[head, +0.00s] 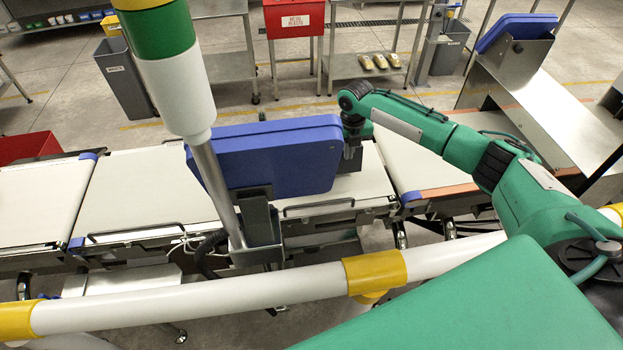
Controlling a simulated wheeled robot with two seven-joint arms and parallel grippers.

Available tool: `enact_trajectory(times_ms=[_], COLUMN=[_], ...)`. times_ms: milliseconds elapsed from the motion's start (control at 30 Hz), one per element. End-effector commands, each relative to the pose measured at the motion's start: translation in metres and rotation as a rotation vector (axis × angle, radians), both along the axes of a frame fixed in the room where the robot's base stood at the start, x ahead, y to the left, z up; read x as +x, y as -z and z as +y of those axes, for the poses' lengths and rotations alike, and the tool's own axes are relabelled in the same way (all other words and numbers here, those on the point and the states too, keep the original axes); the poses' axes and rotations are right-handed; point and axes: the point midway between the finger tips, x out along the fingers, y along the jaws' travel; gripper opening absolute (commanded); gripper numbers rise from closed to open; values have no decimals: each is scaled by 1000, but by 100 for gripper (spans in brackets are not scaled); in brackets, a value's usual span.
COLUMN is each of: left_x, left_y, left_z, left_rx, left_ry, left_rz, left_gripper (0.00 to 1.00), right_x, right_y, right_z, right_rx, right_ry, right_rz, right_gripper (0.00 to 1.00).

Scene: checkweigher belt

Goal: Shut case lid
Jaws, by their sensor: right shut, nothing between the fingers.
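The blue case (265,160) stands on a metal bracket in front of the conveyor, in the middle of the head view. Its broad back faces me, and two blue layers show along its top edge. I cannot tell from here whether a gap is left between lid and body. My right gripper (351,158) points down just beyond the case's right edge, shut and empty. I cannot tell whether it touches the case. My left gripper is not in view.
White conveyor belts (145,190) run left to right behind the case. A striped signal post (178,90) stands close on its left. A white and yellow rail (200,303) crosses in front. Another blue case (513,30) is at upper right, and a red bin (30,147) at left.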

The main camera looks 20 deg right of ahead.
Motion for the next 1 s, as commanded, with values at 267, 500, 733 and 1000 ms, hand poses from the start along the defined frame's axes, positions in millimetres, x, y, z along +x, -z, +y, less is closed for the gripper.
enact_trajectory(times_ms=[267,500,733,1000], left_x=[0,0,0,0], left_y=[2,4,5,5], left_z=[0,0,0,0], left_rx=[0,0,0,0], left_ry=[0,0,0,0], left_rz=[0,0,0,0], left_gripper=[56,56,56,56], right_x=[10,19,26,26], right_y=[-4,-8,-12,-13], right_z=[-2,-4,-6,-6], right_rx=[1,1,1,0], right_ry=[1,1,1,0], right_rz=[-1,-1,0,0], right_gripper=[0,0,0,0])
